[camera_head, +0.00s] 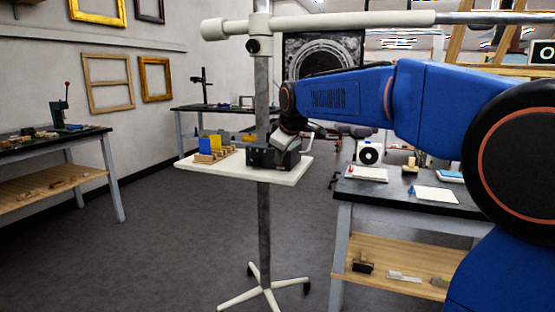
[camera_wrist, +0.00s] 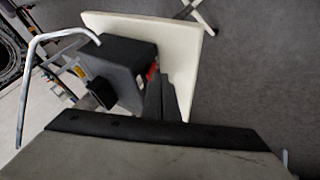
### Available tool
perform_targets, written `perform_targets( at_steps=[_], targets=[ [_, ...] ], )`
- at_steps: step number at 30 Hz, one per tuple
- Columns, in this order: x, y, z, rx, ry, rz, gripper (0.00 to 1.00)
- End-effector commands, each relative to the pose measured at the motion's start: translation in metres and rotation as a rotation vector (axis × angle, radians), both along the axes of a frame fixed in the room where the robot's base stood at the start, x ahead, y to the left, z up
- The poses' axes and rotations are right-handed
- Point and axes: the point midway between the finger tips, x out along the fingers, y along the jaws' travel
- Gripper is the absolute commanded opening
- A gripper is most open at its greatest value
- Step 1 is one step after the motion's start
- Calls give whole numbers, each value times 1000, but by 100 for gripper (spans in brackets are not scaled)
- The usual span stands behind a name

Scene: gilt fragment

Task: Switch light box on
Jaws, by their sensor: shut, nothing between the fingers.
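A dark box (camera_head: 262,157), which looks like the light box, sits on the right part of a small white stand tray (camera_head: 215,177). In the wrist view the dark box (camera_wrist: 128,58) is on the white tray (camera_wrist: 183,45), and a small red part (camera_wrist: 151,71) shows at its side, partly hidden by my fingers. My gripper (camera_wrist: 158,82) is shut and empty, with its fingertips close beside the red part. I cannot tell whether they touch it. In the head view the wrist end of my arm is over the box and the fingertips are hard to make out.
Yellow and blue cards in wooden holders (camera_head: 208,156) stand on the tray's left. A dark-topped bench (camera_head: 410,197) stands right, another (camera_head: 60,143) left. Grey floor lies open between.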

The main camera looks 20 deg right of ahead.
Motion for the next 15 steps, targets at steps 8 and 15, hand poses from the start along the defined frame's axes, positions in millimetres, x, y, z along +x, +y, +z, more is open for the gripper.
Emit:
perform_targets(
  at_steps=[8, 15],
  targets=[
    [1, -1, 0, -1, 0, 1, 0],
    [6, -5, 2, 22, 34, -5, 0]
  ],
)
